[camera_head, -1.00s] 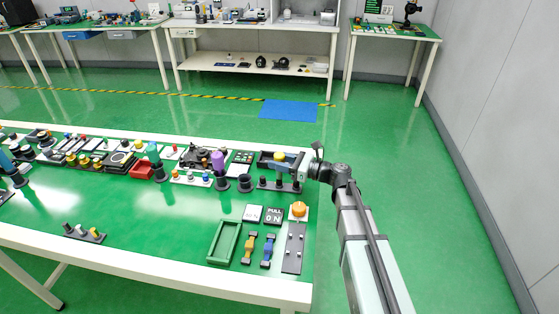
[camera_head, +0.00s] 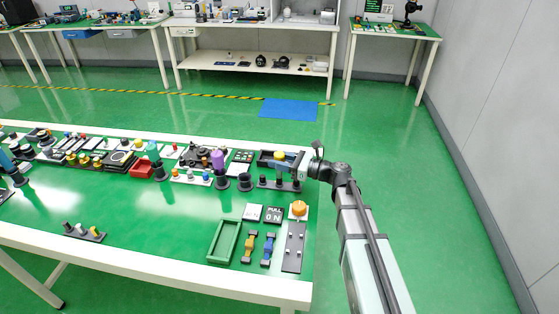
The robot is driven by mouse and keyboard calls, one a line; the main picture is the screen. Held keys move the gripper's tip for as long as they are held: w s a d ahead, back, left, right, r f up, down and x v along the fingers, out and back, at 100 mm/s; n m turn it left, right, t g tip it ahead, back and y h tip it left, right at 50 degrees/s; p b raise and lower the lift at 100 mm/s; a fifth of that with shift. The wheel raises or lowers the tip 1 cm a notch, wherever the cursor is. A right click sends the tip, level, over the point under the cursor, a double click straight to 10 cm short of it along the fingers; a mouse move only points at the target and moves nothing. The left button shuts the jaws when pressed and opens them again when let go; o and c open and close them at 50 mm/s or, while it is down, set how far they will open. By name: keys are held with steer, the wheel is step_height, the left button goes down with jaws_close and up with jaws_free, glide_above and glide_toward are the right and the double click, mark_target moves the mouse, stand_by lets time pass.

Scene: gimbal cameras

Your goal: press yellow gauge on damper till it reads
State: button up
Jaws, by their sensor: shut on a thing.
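A yellow round piece (camera_head: 280,154), which appears to be the yellow gauge, shows at the back right of the near table. It is at the tip of my gripper (camera_head: 286,164), which reaches in from the right. My gripper is shut on it, though the contact is small and partly hidden. A dark tray-like unit (camera_head: 265,158) lies directly behind and left of it; I cannot tell whether this is the damper. The gauge's reading is too small to see.
A strip of dark knobs (camera_head: 278,184) stands just in front of my gripper. A purple-topped knob (camera_head: 218,159) and several other controls line the table to the left. An orange knob (camera_head: 299,208) and a green tray (camera_head: 224,242) are nearer the front. The table's middle is mostly clear.

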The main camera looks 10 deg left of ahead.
mark_target(279, 154)
steer(key=shift+f, duration=0.35)
stand_by(0.9)
steer(key=shift+r, duration=3.05)
steer(key=shift+a, duration=0.1)
